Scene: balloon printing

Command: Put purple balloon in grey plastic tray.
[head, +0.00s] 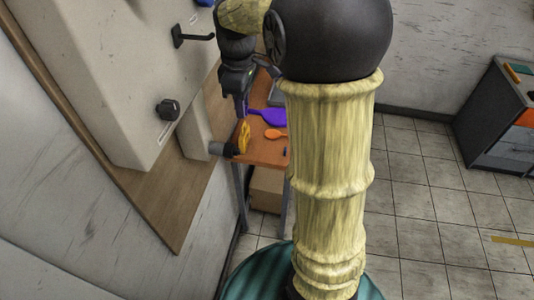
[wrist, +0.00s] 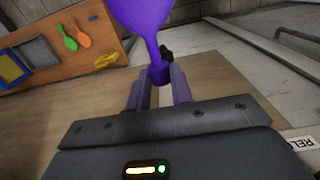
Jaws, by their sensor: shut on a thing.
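The purple balloon (wrist: 145,18) has its neck between the fingers of my gripper (wrist: 158,80) in the wrist view. My gripper is shut on that neck, and the balloon's wide part points away from me, cut off by the top edge. In the head view the purple balloon (head: 268,117) shows beside my gripper (head: 243,108), above or over the orange-brown table. A grey tray (wrist: 40,52) lies on the table at the left of the wrist view, apart from the balloon. In the head view my arm hides much of the table.
A green balloon (wrist: 69,39) and an orange balloon (wrist: 83,37) lie on the table (wrist: 112,46). A yellow-orange object (wrist: 106,60) is near its edge. A yellow and blue container (wrist: 10,68) is beside the grey tray. A large pale machine (head: 110,70) stands left of the table.

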